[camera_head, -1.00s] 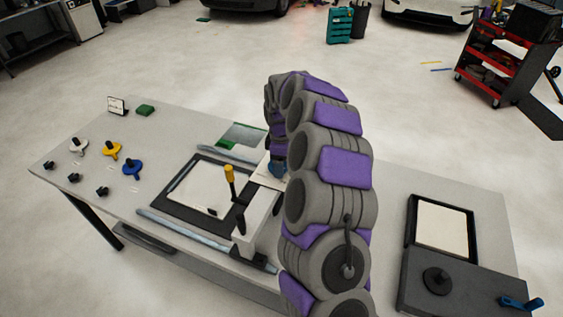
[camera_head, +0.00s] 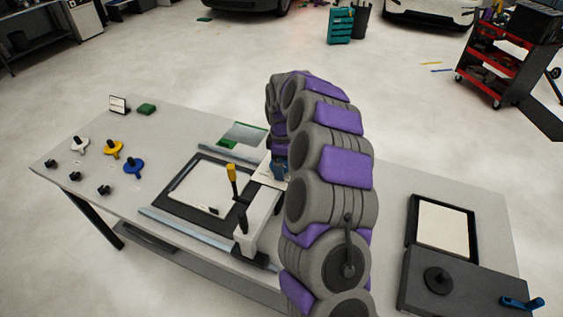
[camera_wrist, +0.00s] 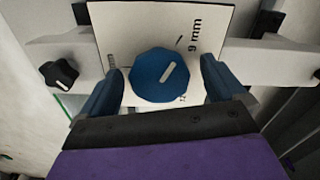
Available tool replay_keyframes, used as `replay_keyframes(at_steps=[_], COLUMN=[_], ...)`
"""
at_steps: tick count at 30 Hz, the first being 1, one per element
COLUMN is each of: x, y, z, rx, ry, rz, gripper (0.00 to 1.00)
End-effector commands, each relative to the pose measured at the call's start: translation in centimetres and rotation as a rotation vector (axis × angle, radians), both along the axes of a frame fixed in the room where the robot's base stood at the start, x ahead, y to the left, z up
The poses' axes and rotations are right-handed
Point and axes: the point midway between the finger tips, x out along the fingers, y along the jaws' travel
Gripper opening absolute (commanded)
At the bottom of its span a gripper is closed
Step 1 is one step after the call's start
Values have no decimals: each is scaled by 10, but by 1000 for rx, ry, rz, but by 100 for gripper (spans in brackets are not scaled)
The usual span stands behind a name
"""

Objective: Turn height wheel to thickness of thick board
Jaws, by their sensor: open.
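The blue height wheel (camera_wrist: 160,75) is in the middle of the wrist view, with a white pointer mark slanting to the upper right. It sits on a white dial plate (camera_wrist: 115,25) that has printed thickness marks, "9 mm" readable at the right. My gripper (camera_wrist: 165,88) is open, with one blue finger on each side of the wheel. A gap seems to show at each side. In the head view the arm hides most of the wheel, and blue fingertips (camera_head: 279,168) show at the plate. I cannot tell which board is the thick one.
The machine's frame (camera_head: 262,215) with a yellow-handled lever (camera_head: 231,173) stands beside my arm. Black, white, yellow and blue knobs (camera_head: 133,166) lie at the table's left. A framed board (camera_head: 443,228) and a dark box (camera_head: 470,285) are at the right.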

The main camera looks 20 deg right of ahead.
Motion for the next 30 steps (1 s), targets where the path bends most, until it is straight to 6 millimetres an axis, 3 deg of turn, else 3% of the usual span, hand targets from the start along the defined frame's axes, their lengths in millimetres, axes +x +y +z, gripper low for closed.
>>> replay_keyframes(at_steps=[5, 8, 21, 30], x=[0, 1, 2, 3], y=[0, 0, 0, 1], z=[8, 23, 120, 164], rx=[-1, -2, -3, -2], ry=[-1, -3, -4, -1], rz=[0, 0, -1, -1], gripper=[97, 97, 97, 97])
